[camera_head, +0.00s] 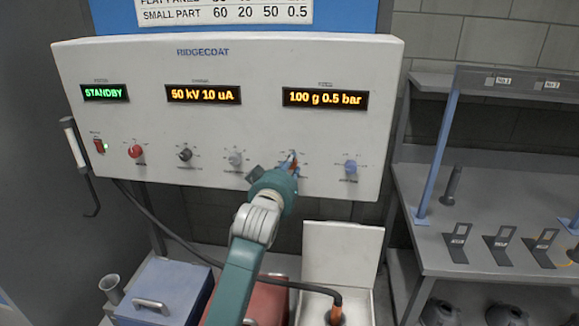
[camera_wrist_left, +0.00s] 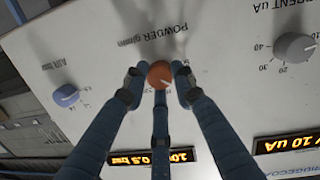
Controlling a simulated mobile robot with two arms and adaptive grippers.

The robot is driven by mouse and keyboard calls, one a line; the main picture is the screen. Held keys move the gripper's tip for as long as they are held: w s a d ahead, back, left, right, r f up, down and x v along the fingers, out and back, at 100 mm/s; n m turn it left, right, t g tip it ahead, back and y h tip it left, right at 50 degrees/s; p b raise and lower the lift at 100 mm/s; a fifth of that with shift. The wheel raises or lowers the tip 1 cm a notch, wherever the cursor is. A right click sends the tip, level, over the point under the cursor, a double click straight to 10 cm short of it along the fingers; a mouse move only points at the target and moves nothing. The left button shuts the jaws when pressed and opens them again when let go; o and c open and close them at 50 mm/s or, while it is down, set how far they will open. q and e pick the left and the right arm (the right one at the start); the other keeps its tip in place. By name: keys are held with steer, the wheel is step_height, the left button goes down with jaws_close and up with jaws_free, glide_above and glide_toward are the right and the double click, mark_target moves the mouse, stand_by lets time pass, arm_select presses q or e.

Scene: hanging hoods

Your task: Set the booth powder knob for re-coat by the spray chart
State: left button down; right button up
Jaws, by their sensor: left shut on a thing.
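The white RIDGECOAT control panel (camera_head: 330,60) shows STANDBY, a middle display (camera_head: 203,95) with kV and 10 uA, and a right display (camera_head: 325,98) reading 100 g 0.5 bar. My left gripper (camera_head: 289,163) reaches the panel below the right display. In the wrist view the left gripper (camera_wrist_left: 158,84) is shut on the orange-brown powder knob (camera_wrist_left: 160,73), under the label POWDER g/min. Its fingers sit around the knob. The spray chart (camera_head: 225,12) above the panel is cut off at the top; its SMALL PART row reads 60 20 50 0.5. My right gripper is out of view.
A blue knob (camera_head: 350,167) is right of the gripper; a grey knob (camera_head: 235,158), a dark knob (camera_head: 185,154) and a red knob (camera_head: 136,151) are left. A grey shelf unit (camera_head: 480,190) stands right. Below are a blue box (camera_head: 165,285) and an open white box (camera_head: 343,255).

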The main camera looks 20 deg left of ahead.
arm_select(q)
steer(key=shift+a+r, duration=0.1)
steer(key=shift+r, duration=0.05)
steer(key=c, duration=1.4)
jaws_free()
steer(key=shift+c, duration=0.2)
steer(key=shift+s, duration=0.1)
steer(key=s+d+r, duration=0.1)
steer(key=s, duration=1)
steer(key=shift+s+d, duration=0.3)
steer(key=shift+d, duration=0.1)
